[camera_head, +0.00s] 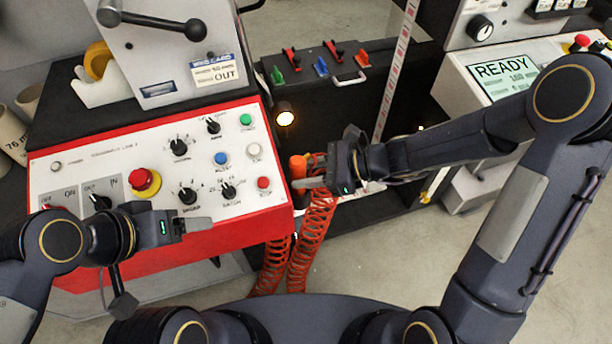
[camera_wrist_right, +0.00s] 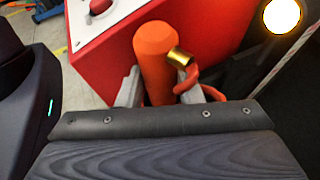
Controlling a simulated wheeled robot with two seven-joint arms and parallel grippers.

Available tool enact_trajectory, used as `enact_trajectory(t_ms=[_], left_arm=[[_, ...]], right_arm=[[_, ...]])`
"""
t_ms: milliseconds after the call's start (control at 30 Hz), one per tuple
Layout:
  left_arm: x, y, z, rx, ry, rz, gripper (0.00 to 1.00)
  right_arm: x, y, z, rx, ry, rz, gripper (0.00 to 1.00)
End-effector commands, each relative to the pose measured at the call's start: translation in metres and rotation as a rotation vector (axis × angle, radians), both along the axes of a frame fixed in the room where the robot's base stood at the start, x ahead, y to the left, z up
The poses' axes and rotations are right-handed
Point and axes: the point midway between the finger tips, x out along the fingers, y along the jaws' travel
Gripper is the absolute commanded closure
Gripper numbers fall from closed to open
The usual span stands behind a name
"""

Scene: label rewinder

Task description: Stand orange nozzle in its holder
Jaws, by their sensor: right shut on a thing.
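The orange nozzle (camera_head: 298,167) is held upright at the right side of the red-edged control panel in the head view. In the right wrist view the nozzle (camera_wrist_right: 154,62) stands between the two fingers, with a brass fitting (camera_wrist_right: 180,58) at its right. My right gripper (camera_head: 310,175) is shut on it; its fingertips also show in the right wrist view (camera_wrist_right: 160,88). An orange coiled hose (camera_head: 312,235) hangs below. My left gripper (camera_head: 200,226) is over the panel's lower edge, apart from the nozzle; its jaw opening is unclear. I cannot make out the holder.
The control panel (camera_head: 110,150) has knobs and a red emergency button (camera_head: 145,181). A lit lamp (camera_head: 284,115) is just behind the nozzle. A black toolbox (camera_head: 318,65) and a READY screen (camera_head: 503,75) stand farther back. Floor is free at front right.

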Motion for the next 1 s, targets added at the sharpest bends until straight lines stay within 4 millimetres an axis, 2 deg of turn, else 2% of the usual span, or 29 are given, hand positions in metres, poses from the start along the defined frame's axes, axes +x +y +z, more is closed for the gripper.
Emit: enact_trajectory(t_ms=[100, 367, 400, 533, 833, 1000], left_arm=[[0.000, 0.000, -0.002, 0.000, 0.000, 0.000, 0.29], [0.000, 0.000, -0.003, 0.000, 0.000, 0.000, 0.29], [0.000, 0.000, -0.002, 0.000, 0.000, 0.000, 0.29], [0.000, 0.000, -0.002, 0.000, 0.000, 0.000, 0.29], [0.000, 0.000, -0.001, 0.000, 0.000, 0.000, 0.29], [0.000, 0.000, 0.001, 0.000, 0.000, 0.000, 0.29]], right_arm=[[0.000, 0.000, -0.008, 0.002, -0.001, -0.001, 0.94], [0.000, 0.000, -0.009, 0.001, -0.001, -0.001, 0.94], [0.000, 0.000, -0.009, 0.000, -0.001, -0.001, 0.63], [0.000, 0.000, -0.009, 0.000, -0.001, -0.001, 0.46], [0.000, 0.000, -0.007, 0.000, -0.001, -0.001, 0.45], [0.000, -0.016, 0.000, 0.001, -0.004, -0.004, 0.45]])
